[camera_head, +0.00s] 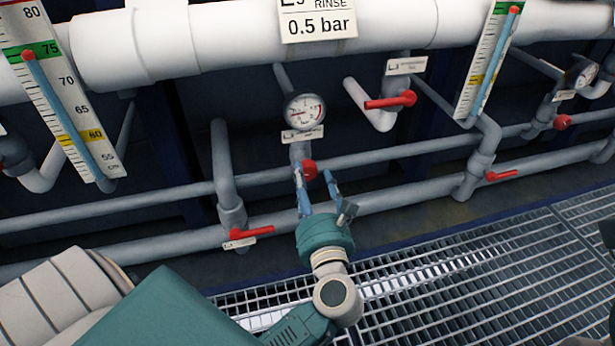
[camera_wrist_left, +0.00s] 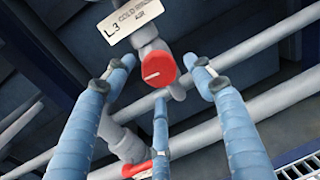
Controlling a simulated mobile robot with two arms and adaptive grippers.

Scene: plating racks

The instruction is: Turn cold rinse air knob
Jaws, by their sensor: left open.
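The red cold rinse air knob (camera_head: 310,169) sits on a grey pipe below a round pressure gauge (camera_head: 305,110). In the left wrist view the knob (camera_wrist_left: 158,69) is a red round cap with a white line on its face, under a tilted label (camera_wrist_left: 132,20) reading "L.3 COLD RINSE AIR". My left gripper (camera_head: 316,180) is open, with its blue fingers reaching up to the knob. In the left wrist view its fingers (camera_wrist_left: 160,90) stand spread to the left, right and below the knob. I see no clear contact. My right gripper is not in view.
Red lever handles sit at the lower left (camera_head: 252,233), upper right (camera_head: 391,100) and right (camera_head: 501,175). Grey horizontal pipes (camera_head: 400,195) run behind the gripper. Level scales (camera_head: 62,85) stand left and right. Metal grating (camera_head: 450,265) covers the floor in front.

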